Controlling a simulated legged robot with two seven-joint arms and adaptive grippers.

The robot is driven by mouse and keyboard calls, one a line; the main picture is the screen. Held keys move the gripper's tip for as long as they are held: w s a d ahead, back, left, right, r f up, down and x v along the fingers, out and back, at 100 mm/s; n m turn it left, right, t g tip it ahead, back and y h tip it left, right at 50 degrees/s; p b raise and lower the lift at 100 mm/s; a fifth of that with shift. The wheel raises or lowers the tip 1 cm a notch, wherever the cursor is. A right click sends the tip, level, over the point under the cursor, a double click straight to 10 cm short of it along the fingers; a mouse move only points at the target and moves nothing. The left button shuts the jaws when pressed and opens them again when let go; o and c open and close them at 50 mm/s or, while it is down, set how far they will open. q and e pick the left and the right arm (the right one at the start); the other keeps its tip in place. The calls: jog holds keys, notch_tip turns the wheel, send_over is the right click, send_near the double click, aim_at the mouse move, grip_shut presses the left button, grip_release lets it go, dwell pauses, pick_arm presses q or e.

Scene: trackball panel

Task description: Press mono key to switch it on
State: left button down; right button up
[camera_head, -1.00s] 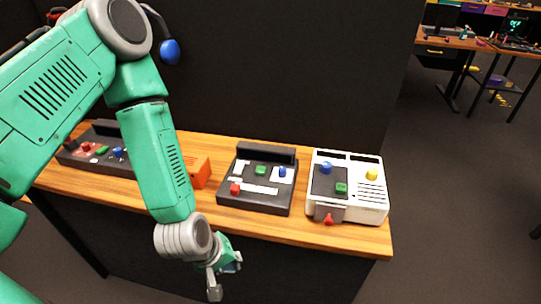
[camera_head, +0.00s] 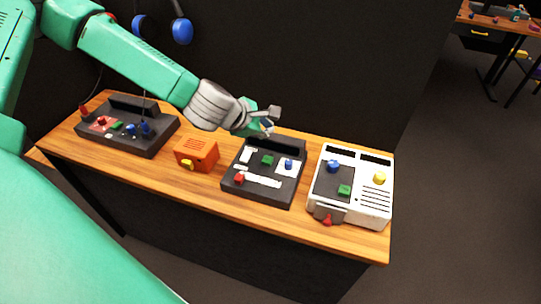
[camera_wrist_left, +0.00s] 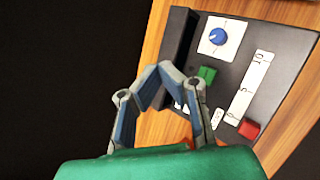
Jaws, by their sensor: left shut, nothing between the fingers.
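My left gripper (camera_head: 268,122) is above the back left edge of the middle black panel (camera_head: 283,189). It is shut and empty, with its fingertips meeting in the left wrist view (camera_wrist_left: 160,72). The panel carries a green key (camera_head: 267,160), a blue knob (camera_head: 288,164) and a red slider cap (camera_head: 239,178) beside a white scale. In the left wrist view the green key (camera_wrist_left: 207,74) lies to the right of the fingertips, apart from them. Which key is the mono key I cannot tell; no label is readable. My right gripper is not in view.
On the wooden table (camera_head: 200,194) stand an orange box (camera_head: 197,154), a white panel (camera_head: 364,208) with blue, green, yellow and red controls, and a dark panel (camera_head: 150,141) at the left. A dark wall rises behind. Headphones (camera_head: 181,31) hang there.

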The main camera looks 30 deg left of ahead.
aim_at(271, 157)
pick_arm(q)
jog(key=shift+a+f, duration=0.1)
notch_tip(271, 157, down, 9)
jog(key=b, duration=0.7)
jog(key=shift+b, duration=0.4)
dwell(1.0)
jog(key=shift+f+b, duration=0.2)
jog(key=shift+b, duration=0.1)
jog(key=shift+s+f+b, duration=0.1)
jog(key=shift+f+b, duration=0.35)
jog(key=shift+f, duration=0.1)
dwell(0.5)
dwell(0.4)
jog(key=shift+r+p, duration=0.85)
jog(key=shift+r, duration=0.1)
